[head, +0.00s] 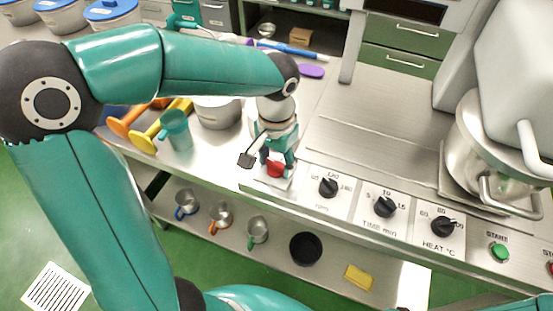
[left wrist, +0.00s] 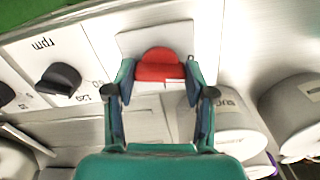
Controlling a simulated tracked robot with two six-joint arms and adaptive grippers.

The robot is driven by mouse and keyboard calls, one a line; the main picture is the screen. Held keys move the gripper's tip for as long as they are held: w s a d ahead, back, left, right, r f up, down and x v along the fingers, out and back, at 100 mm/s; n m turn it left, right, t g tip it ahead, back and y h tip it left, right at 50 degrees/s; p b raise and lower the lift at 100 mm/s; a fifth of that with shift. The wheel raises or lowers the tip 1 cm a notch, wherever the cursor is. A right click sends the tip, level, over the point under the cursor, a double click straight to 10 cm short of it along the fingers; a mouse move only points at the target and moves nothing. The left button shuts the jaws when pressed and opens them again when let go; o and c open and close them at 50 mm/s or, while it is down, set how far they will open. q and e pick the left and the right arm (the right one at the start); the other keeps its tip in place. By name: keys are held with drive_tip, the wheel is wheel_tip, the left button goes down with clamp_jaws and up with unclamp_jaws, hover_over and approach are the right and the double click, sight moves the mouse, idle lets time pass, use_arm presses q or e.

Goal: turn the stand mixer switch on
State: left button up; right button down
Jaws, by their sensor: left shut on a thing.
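A red switch (head: 276,169) sits on a pale plate at the left end of the control panel. It also shows in the left wrist view (left wrist: 160,66), between my fingers. My left gripper (head: 277,160) points down at the panel and is shut on the red switch, one finger on each side of it. The switch's lettering is too small to read. The stand mixer (head: 520,60) with its steel bowl (head: 480,150) stands at the right. My right gripper is not in view.
Right of the switch are the rpm knob (head: 328,187), the time knob (head: 385,206), the heat knob (head: 442,226) and a green start button (head: 499,252). Pots, a teal cup (head: 176,130) and yellow and orange tools crowd the counter to the left.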

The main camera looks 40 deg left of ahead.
sight(276, 162)
use_arm(q)
drive_tip(key=m, duration=0.4)
drive_tip(key=shift+p, duration=0.3)
drive_tip(key=m, duration=0.4)
drive_tip(key=shift+r+p, duration=0.1)
drive_tip(key=shift+p, duration=0.2)
drive_tip(key=m, duration=0.3)
drive_tip(key=shift+m+p, duration=0.3)
drive_tip(key=shift+p, duration=0.1)
drive_tip(key=shift+w+m+p, duration=0.1)
drive_tip(key=shift+m+p, duration=0.25)
drive_tip(key=shift+m, duration=1.45)
drive_tip(key=o, duration=1.2)
drive_tip(key=shift+c, duration=0.2)
wheel_tip(276, 162, up, 12)
